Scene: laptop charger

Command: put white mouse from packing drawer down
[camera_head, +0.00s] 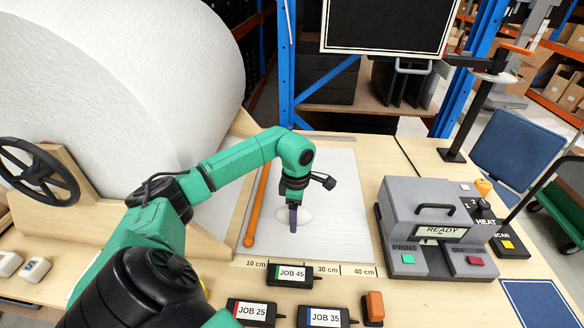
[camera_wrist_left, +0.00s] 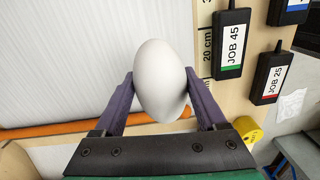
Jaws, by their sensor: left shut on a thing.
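The white mouse (camera_wrist_left: 160,82) is a smooth oval, held between the purple fingers of my left gripper (camera_wrist_left: 163,108) in the left wrist view. In the head view it shows as a white oval (camera_head: 280,217) around my left gripper (camera_head: 293,217), over the white sheet (camera_head: 335,190) on the table. The left gripper points down and is shut on the mouse. I cannot tell whether the mouse touches the sheet. My right gripper is not in view. Two more small pale mouse-like things (camera_head: 8,264) lie at the far left of the table.
An orange rod (camera_head: 256,205) lies left of the sheet. Labelled black boxes, JOB 45 (camera_head: 290,273), JOB 25 (camera_head: 251,312) and JOB 35 (camera_head: 323,317), lie in front. A grey READY machine (camera_head: 437,230) stands to the right. A big white roll (camera_head: 120,80) fills the back left.

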